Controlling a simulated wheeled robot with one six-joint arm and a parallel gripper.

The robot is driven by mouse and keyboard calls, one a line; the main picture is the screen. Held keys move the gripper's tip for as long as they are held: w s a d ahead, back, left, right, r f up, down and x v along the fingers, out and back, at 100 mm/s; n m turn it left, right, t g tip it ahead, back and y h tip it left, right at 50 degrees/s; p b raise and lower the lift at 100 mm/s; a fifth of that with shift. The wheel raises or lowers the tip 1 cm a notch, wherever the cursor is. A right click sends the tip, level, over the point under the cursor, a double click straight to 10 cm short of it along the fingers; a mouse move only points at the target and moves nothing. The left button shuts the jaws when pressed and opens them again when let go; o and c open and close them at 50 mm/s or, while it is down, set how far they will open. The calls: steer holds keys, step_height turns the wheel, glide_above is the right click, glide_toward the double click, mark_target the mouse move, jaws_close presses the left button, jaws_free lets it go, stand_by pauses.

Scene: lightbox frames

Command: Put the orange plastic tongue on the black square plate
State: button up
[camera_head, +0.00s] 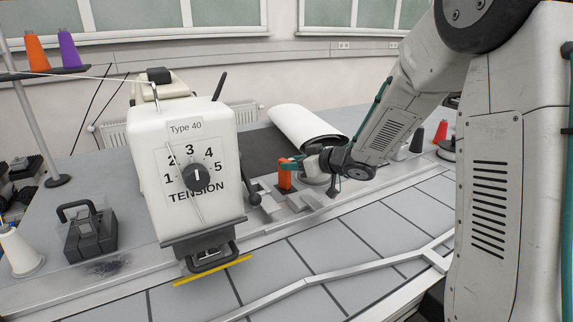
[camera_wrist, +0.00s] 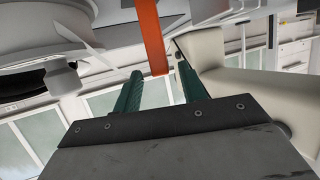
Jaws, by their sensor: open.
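The orange plastic tongue (camera_head: 285,178) stands upright near the grey metal blocks in the middle of the bench, just left of my gripper's end. In the wrist view it is an orange strip (camera_wrist: 151,35), its lower end near the gap between the fingertips. My gripper (camera_wrist: 157,72) has two teal fingers, spread apart and not closed on the strip.
A white tension machine (camera_head: 190,180) stands left of the tongue, with a black lever beside it. A white rolled sheet (camera_head: 300,124) lies behind my arm. A black handled block (camera_head: 90,232) is at left. Red and dark cones stand at right. The front tiled surface (camera_head: 370,235) is mostly clear.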

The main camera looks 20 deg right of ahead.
steer(key=s+d+r+m+g+h, duration=0.1)
steer(key=s+d+r+m+h, duration=0.2)
steer(key=s+d+r+h, duration=0.35)
steer(key=s+d+r+m+h, duration=0.3)
steer(key=s+d+h, duration=0.1)
steer(key=s, duration=0.5)
steer(key=s+a+f+g+y, duration=0.1)
steer(key=s+a+g, duration=0.2)
steer(key=s, duration=0.6)
steer(key=s+a+f+g, duration=0.1)
steer(key=s+a+g, duration=0.2)
steer(key=s, duration=0.5)
steer(key=s+a+f+g+y, duration=0.1)
steer(key=s+a+g, duration=0.2)
steer(key=s, duration=0.6)
steer(key=shift+s+a+m+y, duration=0.25)
steer(key=shift+s+m+y, duration=0.1)
steer(key=shift+m, duration=0.05)
